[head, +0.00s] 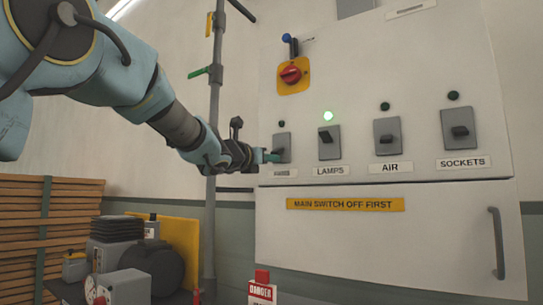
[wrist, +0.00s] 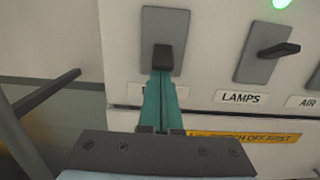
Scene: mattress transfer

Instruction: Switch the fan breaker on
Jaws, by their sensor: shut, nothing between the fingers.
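The leftmost breaker (head: 283,141) is a grey plate with a dark lever on the white cabinet. Its label is too small to read in the head view and mostly covered by my fingers in the wrist view, so I cannot read FAN on it. The indicator above it (head: 281,123) is dark. My gripper (head: 272,156) is shut and empty, at this breaker. In the wrist view, its teal fingertips (wrist: 162,74) are together just below the lever (wrist: 163,58). I cannot tell whether they touch it.
The LAMPS breaker (head: 329,142) is close on the right, its indicator (head: 328,116) lit green. The AIR breaker (head: 387,136) and SOCKETS breaker (head: 460,130) have dark indicators. A grey pole (head: 213,100) stands left of the cabinet.

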